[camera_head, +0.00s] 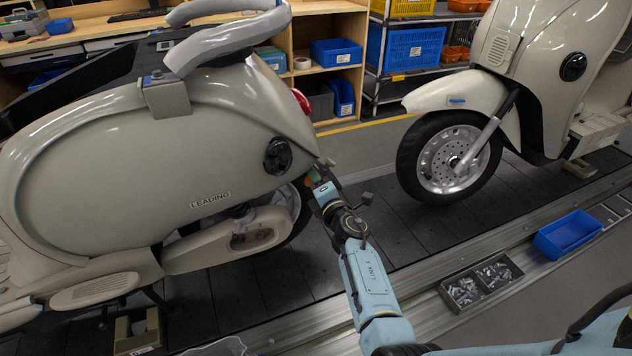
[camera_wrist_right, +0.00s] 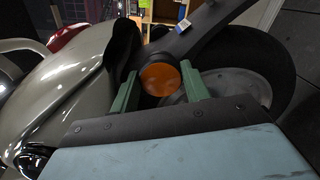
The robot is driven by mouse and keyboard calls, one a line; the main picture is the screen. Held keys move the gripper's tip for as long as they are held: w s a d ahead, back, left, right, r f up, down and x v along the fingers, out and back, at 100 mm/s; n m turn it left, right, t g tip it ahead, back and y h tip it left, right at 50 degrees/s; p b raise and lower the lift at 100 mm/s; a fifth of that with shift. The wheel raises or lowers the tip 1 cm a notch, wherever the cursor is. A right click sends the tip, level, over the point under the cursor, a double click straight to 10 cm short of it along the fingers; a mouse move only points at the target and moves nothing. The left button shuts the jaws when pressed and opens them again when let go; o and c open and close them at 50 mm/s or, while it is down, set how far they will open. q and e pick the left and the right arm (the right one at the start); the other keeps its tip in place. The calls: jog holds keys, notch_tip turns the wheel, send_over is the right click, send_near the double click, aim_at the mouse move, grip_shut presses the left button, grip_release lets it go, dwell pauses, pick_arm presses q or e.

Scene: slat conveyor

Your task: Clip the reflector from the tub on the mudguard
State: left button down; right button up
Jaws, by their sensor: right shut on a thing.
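An orange round reflector (camera_wrist_right: 161,79) is between the two green fingers of my right gripper (camera_wrist_right: 158,88) in the right wrist view. The fingers are shut on it. In the head view my right gripper (camera_head: 316,181) is at the tail of the left scooter (camera_head: 190,150), by its rear wheel; the reflector is hard to make out there. A dark strip, apparently the mudguard (camera_wrist_right: 195,38), lies just beyond the reflector in the wrist view; I cannot tell whether they touch. The blue tub (camera_head: 567,235) stands on the conveyor's near edge at right. My left gripper is not in view.
Two metal boxes of small parts (camera_head: 481,280) sit left of the tub. A second scooter (camera_head: 475,105) stands behind on the slat conveyor (camera_head: 385,225). Shelves with blue bins (camera_head: 336,52) are at the back. The rear wheel (camera_wrist_right: 245,75) is close beside my right gripper.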

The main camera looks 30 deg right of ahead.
dwell(0.3)
jog(key=o, duration=1)
jog(key=shift+w, duration=0.1)
pick_arm(q)
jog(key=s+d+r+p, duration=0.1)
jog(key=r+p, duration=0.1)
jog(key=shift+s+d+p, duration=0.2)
jog(key=shift+p, duration=0.15)
pick_arm(e)
jog(key=s, duration=1.3)
jog(key=shift+s+a, duration=0.2)
jog(key=shift+a, duration=0.2)
